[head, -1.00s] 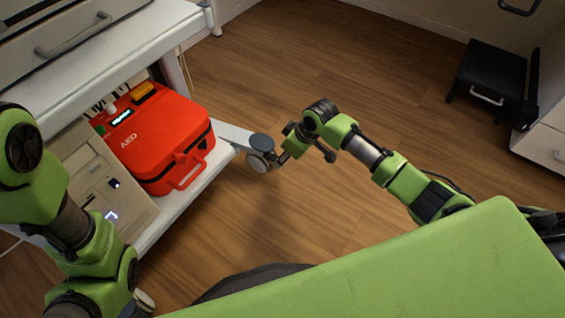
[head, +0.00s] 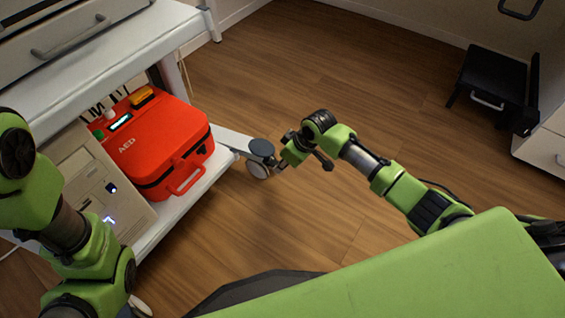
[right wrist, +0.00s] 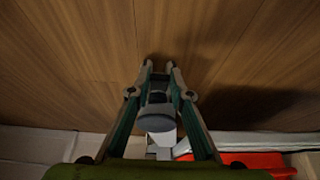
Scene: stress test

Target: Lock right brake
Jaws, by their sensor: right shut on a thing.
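The cart's right caster (head: 258,169) sits at the end of a light leg (head: 232,139), with a dark round cap (head: 262,147) on top. My right gripper (head: 281,163) is at the caster's right side, low over the floor. In the right wrist view, its fingers (right wrist: 159,72) stand on both sides of the dark caster part (right wrist: 157,108), shut on it. The brake lever cannot be told apart from the rest of the caster. My left arm shows at the left edge of the head view, but its gripper is out of view.
A red AED case (head: 170,140) and a beige computer unit (head: 88,170) stand on the cart's lower shelf (head: 205,185). The wooden floor (head: 330,60) between is clear.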

